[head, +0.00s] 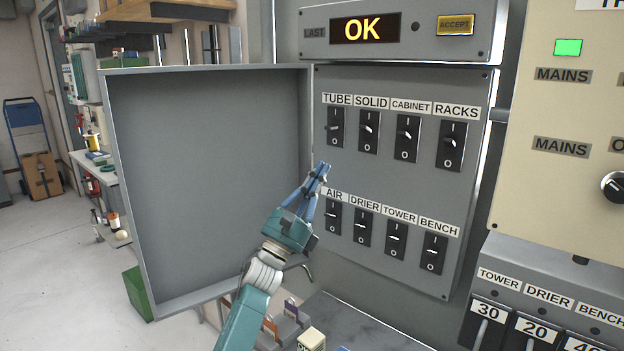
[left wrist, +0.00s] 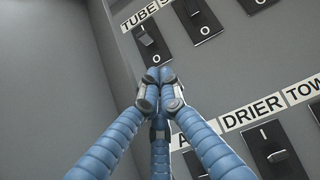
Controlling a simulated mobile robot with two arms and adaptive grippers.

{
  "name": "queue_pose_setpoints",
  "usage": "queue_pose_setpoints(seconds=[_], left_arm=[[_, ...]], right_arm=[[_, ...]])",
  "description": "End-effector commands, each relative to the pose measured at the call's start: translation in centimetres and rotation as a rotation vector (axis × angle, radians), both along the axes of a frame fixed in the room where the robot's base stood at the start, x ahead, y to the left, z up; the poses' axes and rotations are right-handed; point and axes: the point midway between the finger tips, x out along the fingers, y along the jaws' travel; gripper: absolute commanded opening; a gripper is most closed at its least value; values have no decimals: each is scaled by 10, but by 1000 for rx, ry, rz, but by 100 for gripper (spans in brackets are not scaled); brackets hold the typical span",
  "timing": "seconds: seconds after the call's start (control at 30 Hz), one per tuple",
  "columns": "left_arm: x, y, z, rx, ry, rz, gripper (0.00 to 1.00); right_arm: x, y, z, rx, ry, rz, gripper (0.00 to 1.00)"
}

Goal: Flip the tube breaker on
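The TUBE breaker (head: 335,128) is a black switch at the upper left of the grey breaker panel, under its white label. It also shows in the left wrist view (left wrist: 151,43), with the O mark below its small lever. I cannot tell clearly which way the lever is set. My left gripper (head: 323,168) has its blue fingers brought together with nothing between them. The tips are just below the TUBE breaker and above the AIR label, apparently short of the switch. The fingertips (left wrist: 158,76) also show in the left wrist view. My right gripper is not in view.
The open panel door (head: 205,180) stands to the left of my gripper. The SOLID breaker (head: 368,131) is close on the right, and the AIR breaker (head: 332,216) is below. A display (head: 365,28) above reads OK. A cream cabinet (head: 560,110) stands at right.

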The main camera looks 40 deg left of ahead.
Motion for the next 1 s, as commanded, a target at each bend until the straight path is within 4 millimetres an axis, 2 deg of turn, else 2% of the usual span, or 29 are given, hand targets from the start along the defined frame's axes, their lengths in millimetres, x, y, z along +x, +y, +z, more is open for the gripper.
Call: queue_pose_setpoints(seconds=[0.03, 0.13, 0.2, 0.33, 0.5, 0.87, 1.0], left_arm=[[9, -1, 15, -1, -1, -1, 0], [24, -2, 27, 0, 0, 0, 0], [24, -2, 40, 1, -1, 0, 0], [24, -2, 53, 0, 1, 0, 0], [25, -2, 61, -1, 1, -1, 0], [25, -2, 61, -1, 1, -1, 0], [23, -2, 65, 6, 24, 0, 0]], right_arm=[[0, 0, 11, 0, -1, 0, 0], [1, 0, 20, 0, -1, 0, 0], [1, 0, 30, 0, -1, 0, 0], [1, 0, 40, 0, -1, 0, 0], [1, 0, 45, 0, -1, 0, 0], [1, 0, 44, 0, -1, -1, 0], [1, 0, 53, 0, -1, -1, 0]])
